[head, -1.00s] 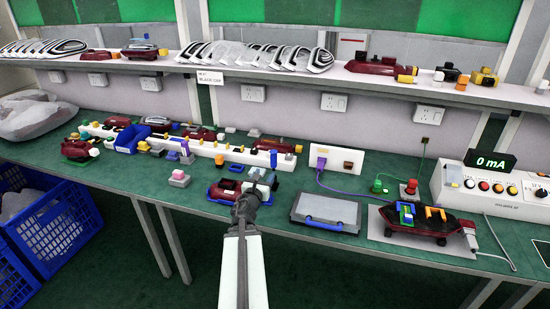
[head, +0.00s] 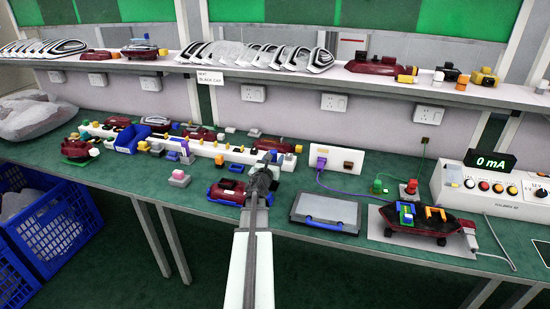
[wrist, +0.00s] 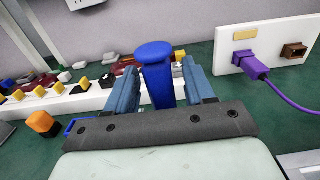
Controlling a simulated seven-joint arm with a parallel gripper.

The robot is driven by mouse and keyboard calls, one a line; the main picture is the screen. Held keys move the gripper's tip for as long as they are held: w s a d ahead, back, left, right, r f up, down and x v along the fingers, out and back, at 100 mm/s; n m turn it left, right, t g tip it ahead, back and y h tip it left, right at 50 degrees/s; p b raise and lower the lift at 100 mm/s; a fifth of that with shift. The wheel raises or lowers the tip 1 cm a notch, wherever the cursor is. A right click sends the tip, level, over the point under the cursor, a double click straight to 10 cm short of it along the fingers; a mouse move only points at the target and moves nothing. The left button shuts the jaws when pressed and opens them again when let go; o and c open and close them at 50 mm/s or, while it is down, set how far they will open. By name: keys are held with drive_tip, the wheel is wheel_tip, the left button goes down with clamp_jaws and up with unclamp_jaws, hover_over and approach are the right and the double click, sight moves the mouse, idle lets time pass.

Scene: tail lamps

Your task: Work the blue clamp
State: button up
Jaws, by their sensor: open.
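My gripper (head: 268,160) is over the bench, near the right end of the white rail. In the wrist view its two blue-grey fingers (wrist: 160,88) are apart. A bright blue post with a round cap (wrist: 153,75) stands upright between them, with gaps seen at its sides. I cannot tell whether this post is part of the blue clamp. In the head view my gripper hides that spot. A blue clamp-like part (head: 405,213) sits on the dark red lamp (head: 425,224) at the right, well away from my gripper.
The white rail (wrist: 65,103) with yellow pegs lies behind and left. A socket panel (head: 336,160) with a purple plug and cable stands to the right. A grey case (head: 325,210) lies front right. A red lamp (head: 228,190) with blue parts lies left of my gripper.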

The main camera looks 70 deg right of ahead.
drive_tip(key=shift+d, duration=1)
drive_tip(key=shift+c, duration=0.4)
clamp_jaws()
